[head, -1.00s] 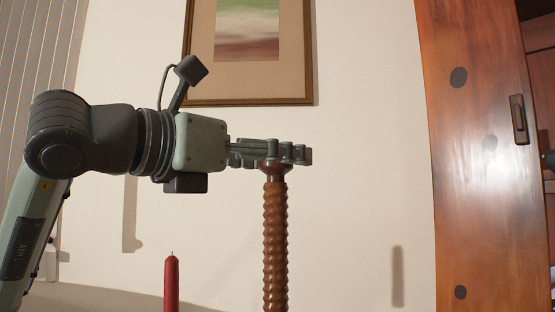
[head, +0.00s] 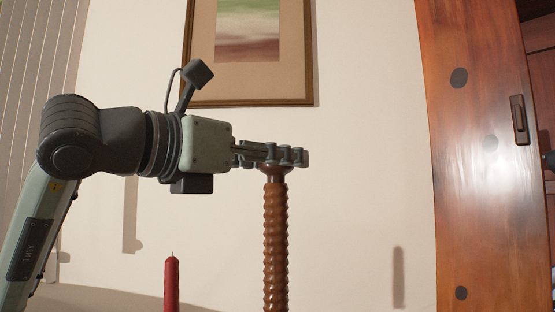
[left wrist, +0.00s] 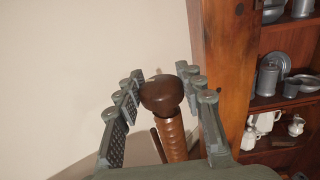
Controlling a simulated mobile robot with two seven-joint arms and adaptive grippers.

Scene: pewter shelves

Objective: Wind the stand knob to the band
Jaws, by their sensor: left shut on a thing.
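A brown stand with a ridged, screw-like post (head: 275,240) rises upright from the bottom of the head view. Its dark brown round knob (left wrist: 161,93) shows in the left wrist view, on top of the lighter ridged post (left wrist: 172,138). My left gripper (head: 292,157) comes in level from the left at the top of the post, shut on the knob, with one finger on each side. In the head view the fingers hide most of the knob; a flared collar (head: 274,171) shows below them. I cannot make out a band. My right gripper is in neither view.
A red candle (head: 172,282) stands left of the post, below my left arm. A framed picture (head: 248,85) hangs on the pale wall behind. A wooden cabinet (head: 488,190) is at the right; its shelves hold pewter ware (left wrist: 268,78). The space right of the post is clear.

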